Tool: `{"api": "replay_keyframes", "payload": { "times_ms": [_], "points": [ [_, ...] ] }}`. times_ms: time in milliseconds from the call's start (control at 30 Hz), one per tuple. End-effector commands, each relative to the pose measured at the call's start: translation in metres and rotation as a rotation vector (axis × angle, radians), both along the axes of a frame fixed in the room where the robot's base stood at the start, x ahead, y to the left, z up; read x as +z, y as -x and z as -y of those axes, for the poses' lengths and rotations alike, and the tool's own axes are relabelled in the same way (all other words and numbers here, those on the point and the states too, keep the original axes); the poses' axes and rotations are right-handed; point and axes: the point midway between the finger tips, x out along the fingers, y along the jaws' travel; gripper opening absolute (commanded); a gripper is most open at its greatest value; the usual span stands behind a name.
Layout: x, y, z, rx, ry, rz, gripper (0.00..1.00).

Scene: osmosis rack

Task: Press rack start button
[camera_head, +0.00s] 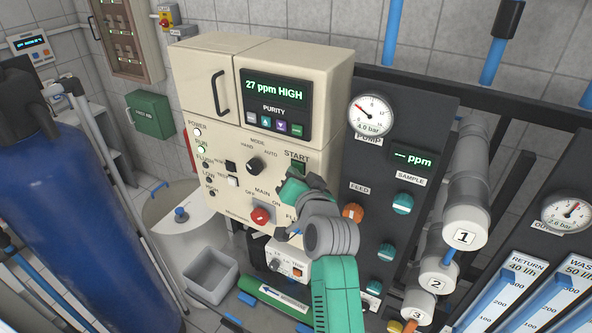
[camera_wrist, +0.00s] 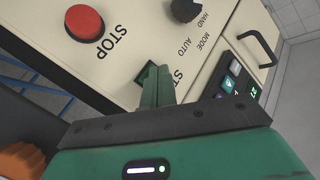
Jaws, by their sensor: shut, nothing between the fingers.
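The green start button (camera_head: 298,168) is on the beige control panel (camera_head: 222,198), under the START label. In the wrist view the start button (camera_wrist: 146,74) shows just past my fingertips, partly covered by them. My gripper (camera_head: 292,186) is shut and empty, close in front of the button. In the wrist view the shut fingers of my gripper (camera_wrist: 160,80) point at the button's area. Whether they touch it I cannot tell. The purity display (camera_head: 274,91) reads 27 ppm HIGH.
The red stop button (camera_wrist: 85,23) lies beside the start button in the wrist view. The black mode knob (camera_head: 254,166) is left of my gripper in the head view. An orange feed knob (camera_head: 352,213) is at right. A grey bin (camera_head: 211,277) stands below.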

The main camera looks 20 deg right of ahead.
Motion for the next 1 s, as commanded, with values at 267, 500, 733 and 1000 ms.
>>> {"api": "replay_keyframes", "payload": {
  "times_ms": [267, 500, 733, 1000],
  "points": [
    [0.000, 0.000, 0.000, -0.001, 0.000, 0.001, 0.00],
    [0.002, 0.005, -0.007, 0.000, -0.001, 0.000, 0.00],
    [0.001, 0.011, -0.013, -0.001, 0.000, 0.000, 0.00],
    [0.002, 0.012, -0.016, 0.000, 0.000, 0.000, 0.00]
  ]
}}
